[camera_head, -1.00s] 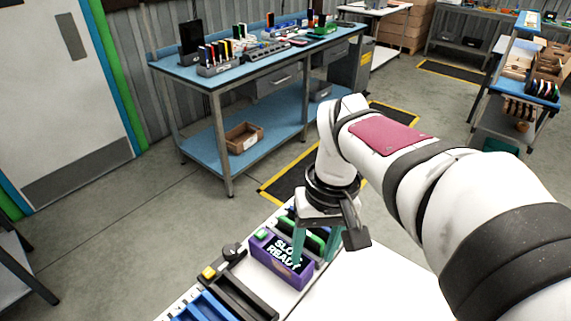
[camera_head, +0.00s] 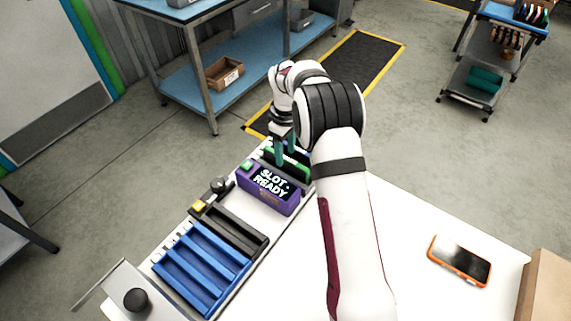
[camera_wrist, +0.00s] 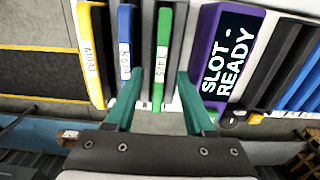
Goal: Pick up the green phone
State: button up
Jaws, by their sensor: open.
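The green phone (camera_wrist: 158,62) stands on edge in a dark slotted holder, with a white label on its edge. In the head view it shows as a green strip (camera_head: 299,170) behind the purple box, partly hidden by my gripper and arm. My gripper (camera_wrist: 159,78) is open, with one teal finger on each side of the green phone in the wrist view. In the head view my gripper (camera_head: 286,150) points down over the holder. Whether the fingers touch the phone, I cannot tell.
A purple "SLOT READY" box (camera_head: 270,187) stands right beside the holder. Blue (camera_wrist: 125,55) and yellow (camera_wrist: 90,55) labelled items stand to the left in the wrist view. A blue rack (camera_head: 203,268) and an orange phone (camera_head: 460,262) are on the white table, whose middle is clear.

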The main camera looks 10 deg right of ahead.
aim_at(286, 157)
notch_tip(286, 157, down, 3)
jog(key=shift+f, duration=0.1)
grip_shut()
dwell(0.4)
